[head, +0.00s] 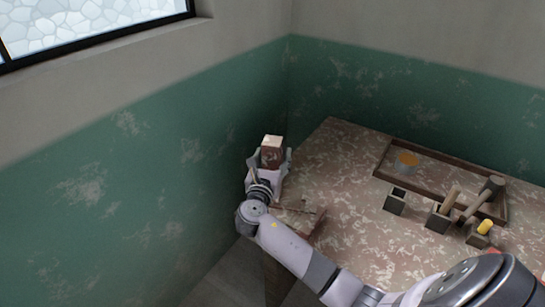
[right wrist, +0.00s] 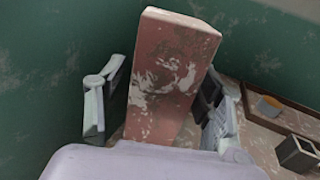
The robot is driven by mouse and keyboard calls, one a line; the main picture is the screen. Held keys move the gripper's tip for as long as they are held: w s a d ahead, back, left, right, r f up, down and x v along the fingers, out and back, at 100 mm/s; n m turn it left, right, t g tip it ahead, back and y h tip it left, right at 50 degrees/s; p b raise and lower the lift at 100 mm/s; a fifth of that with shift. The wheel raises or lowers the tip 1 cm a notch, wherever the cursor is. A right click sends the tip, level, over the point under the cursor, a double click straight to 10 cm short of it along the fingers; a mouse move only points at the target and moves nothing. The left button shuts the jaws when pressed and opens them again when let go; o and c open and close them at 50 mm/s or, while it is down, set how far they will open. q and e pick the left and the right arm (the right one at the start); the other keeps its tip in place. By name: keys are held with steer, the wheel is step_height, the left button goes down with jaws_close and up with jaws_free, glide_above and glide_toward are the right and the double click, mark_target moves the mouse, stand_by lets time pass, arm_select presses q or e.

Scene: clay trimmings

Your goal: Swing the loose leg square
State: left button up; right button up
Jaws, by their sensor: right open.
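A square post with worn red paint and a paler end, which looks like the loose leg (head: 271,154), sticks up by the left edge of the worn table (head: 350,165). In the right wrist view the leg (right wrist: 170,75) fills the middle and leans a little. My right gripper (head: 268,167) is open, with one finger on each side of the leg. In the right wrist view a gap shows at the left finger; contact at the right finger cannot be told. The leg's lower end is hidden behind my gripper. My left gripper is not in view.
A shallow wooden tray (head: 378,166) holds an orange-topped bowl (head: 406,163). Small dark boxes (head: 395,201), a mallet (head: 484,196) and a yellow-ended thing (head: 485,227) stand at the right. A green wall (head: 150,190) is close on the left.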

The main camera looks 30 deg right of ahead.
steer(key=shift+c, duration=0.4)
jaws_close()
stand_by(0.4)
